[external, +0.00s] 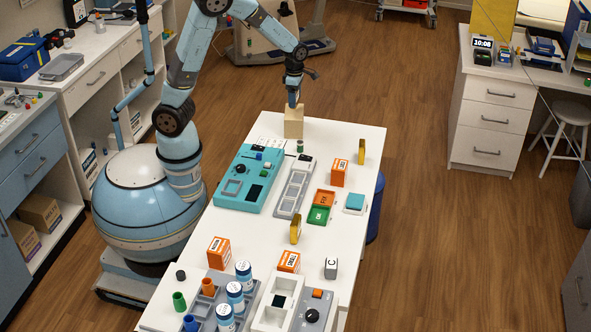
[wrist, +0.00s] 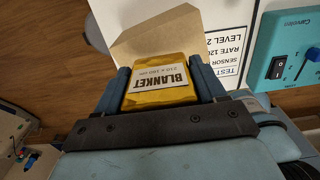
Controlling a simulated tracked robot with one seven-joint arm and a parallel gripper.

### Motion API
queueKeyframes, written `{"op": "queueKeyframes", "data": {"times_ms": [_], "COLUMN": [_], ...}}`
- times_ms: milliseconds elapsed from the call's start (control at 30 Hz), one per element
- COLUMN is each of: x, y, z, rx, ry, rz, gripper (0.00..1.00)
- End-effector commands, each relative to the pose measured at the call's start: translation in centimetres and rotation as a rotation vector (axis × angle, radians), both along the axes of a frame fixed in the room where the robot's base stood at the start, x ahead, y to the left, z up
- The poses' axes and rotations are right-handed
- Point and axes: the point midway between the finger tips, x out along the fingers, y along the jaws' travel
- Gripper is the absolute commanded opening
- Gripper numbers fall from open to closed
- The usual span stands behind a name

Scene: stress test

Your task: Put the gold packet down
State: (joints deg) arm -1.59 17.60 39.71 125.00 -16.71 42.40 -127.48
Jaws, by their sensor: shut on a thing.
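My gripper (external: 293,99) is at the far end of the white table, right at the top of a tan box-shaped thing (external: 293,125). In the wrist view its two blue fingers are shut on a gold packet (wrist: 160,93) labelled BLANKET. A tan surface (wrist: 150,38) lies just beyond the packet there; I cannot tell whether the packet touches it. The held packet cannot be made out in the external view.
A teal device (external: 235,198) and a grey tray (external: 290,200) are nearer than the tan thing. The far right table corner (external: 365,132) is clear.

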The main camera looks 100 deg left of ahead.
Motion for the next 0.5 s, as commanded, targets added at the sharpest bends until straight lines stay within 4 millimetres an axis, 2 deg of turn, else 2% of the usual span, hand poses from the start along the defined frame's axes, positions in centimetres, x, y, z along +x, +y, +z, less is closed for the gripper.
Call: {"op": "queueKeyframes", "data": {"times_ms": [33,167,500], "x": [-0.2,-0.2,-0.1], "y": [0.0,0.0,0.0], "z": [-0.9,-2.4,-2.7], "rx": [-0.002,-0.002,-0.001], "ry": [0.006,0.004,0.003], "rz": [0.002,0.001,0.001], "gripper": [0.40,0.40,0.40]}}
